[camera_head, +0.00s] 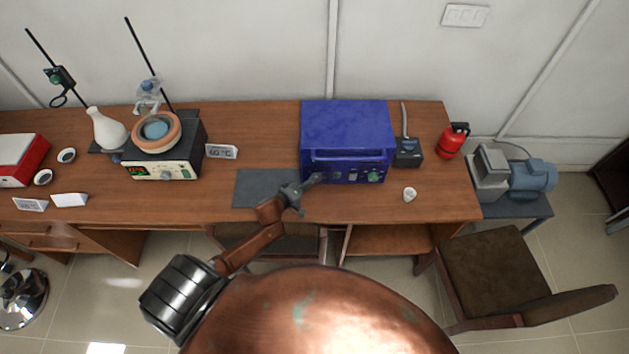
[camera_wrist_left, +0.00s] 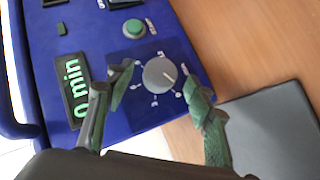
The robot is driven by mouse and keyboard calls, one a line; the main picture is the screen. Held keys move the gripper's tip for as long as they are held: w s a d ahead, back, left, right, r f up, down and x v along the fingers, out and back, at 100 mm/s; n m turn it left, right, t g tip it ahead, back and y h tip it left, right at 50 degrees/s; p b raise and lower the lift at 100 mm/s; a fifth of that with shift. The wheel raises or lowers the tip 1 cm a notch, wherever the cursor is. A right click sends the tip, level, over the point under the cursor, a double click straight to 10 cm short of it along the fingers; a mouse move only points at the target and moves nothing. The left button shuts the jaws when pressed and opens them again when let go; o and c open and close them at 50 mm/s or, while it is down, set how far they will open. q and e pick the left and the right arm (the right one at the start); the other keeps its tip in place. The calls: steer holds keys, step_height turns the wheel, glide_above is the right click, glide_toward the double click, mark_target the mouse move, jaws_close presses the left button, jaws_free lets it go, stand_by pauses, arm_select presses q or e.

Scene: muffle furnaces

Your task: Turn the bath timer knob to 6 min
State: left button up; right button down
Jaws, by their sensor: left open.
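The blue bath (camera_head: 345,125) stands on the wooden table in the head view, its control panel along its front edge. In the left wrist view the timer knob (camera_wrist_left: 158,70) is a round grey dial with a pale pointer mark and small scale marks around it. The pointer is at the knob's right side; the mark it points to is too small to read. A dark display (camera_wrist_left: 74,97) beside it reads "0 min" in green. My left gripper (camera_wrist_left: 158,84) is open, its fingers on either side of the knob with visible gaps. It also shows in the head view (camera_head: 314,181). My right gripper is not in view.
A green button (camera_wrist_left: 134,27) sits near the knob on the panel. A grey mat (camera_head: 258,188) lies left of the bath. A small white cup (camera_head: 409,194) and a dark box (camera_head: 408,153) are to its right. A heater with a bowl (camera_head: 157,130) stands further left.

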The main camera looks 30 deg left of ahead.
arm_select(q)
steer(key=shift+x, duration=0.85)
steer(key=shift+c, duration=0.5)
